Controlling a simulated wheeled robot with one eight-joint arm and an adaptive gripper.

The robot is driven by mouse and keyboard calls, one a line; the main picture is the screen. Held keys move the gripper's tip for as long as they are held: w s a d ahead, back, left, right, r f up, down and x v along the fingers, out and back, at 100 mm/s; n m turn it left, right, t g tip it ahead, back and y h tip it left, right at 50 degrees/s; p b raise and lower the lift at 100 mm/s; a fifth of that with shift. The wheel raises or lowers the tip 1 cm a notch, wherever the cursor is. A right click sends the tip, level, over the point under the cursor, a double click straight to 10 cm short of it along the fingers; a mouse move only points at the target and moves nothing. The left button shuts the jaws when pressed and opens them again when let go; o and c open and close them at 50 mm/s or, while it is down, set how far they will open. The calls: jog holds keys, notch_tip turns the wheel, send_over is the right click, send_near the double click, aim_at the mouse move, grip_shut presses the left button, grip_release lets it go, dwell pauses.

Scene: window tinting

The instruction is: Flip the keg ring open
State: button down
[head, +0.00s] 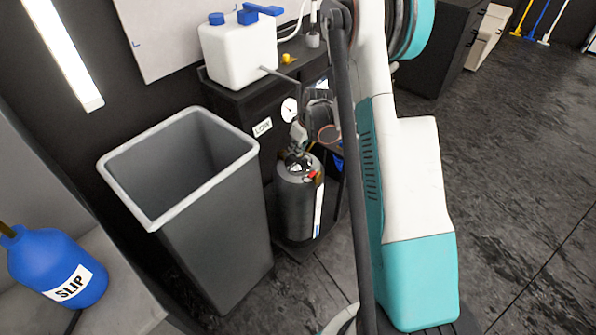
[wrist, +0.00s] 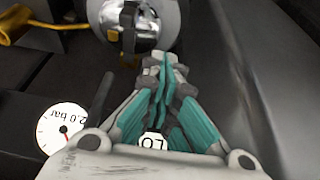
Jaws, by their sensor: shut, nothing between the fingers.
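The dark grey keg (head: 297,205) stands upright on the floor beside the black cabinet, with a shiny metal fitting (head: 299,161) on top. In the wrist view a shiny metal part with a dark band, apparently the keg's top fitting (wrist: 150,22), shows at the top edge. My gripper (wrist: 166,66) is shut and empty, its teal fingers together. Its tips point at the fitting's lower edge; I cannot tell if they touch it. In the head view my gripper (head: 299,134) is just above the keg, partly hidden. I cannot make out the keg ring or its position.
A grey bin (head: 215,215) stands close left of the keg. The black cabinet (head: 238,100) behind carries a white canister (head: 237,55) and a pressure gauge (head: 289,110); the gauge (wrist: 62,128) also shows in the wrist view. Open floor (head: 520,150) lies right.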

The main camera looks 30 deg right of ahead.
aim_at(310, 177)
jog(key=shift+s+f, duration=0.1)
jog(key=shift+f, duration=0.45)
jog(key=shift+f, duration=0.1)
jog(key=b+x, duration=0.4)
jog(key=x, duration=0.5)
jog(key=shift+a+f, duration=0.15)
jog(key=shift+f, duration=0.15)
jog(key=shift+s+f, duration=0.1)
jog(key=shift+f, duration=0.15)
jog(key=shift+s+d+r+b, duration=0.1)
jog(key=shift+s+d+b, duration=0.3)
jog(key=shift+s, duration=0.4)
jog(key=shift+s+d+r+b, duration=0.1)
jog(key=shift+s+d+b, duration=0.25)
jog(key=shift+s, duration=0.5)
jog(key=shift+a+n, duration=0.1)
jog(key=shift+n, duration=0.2)
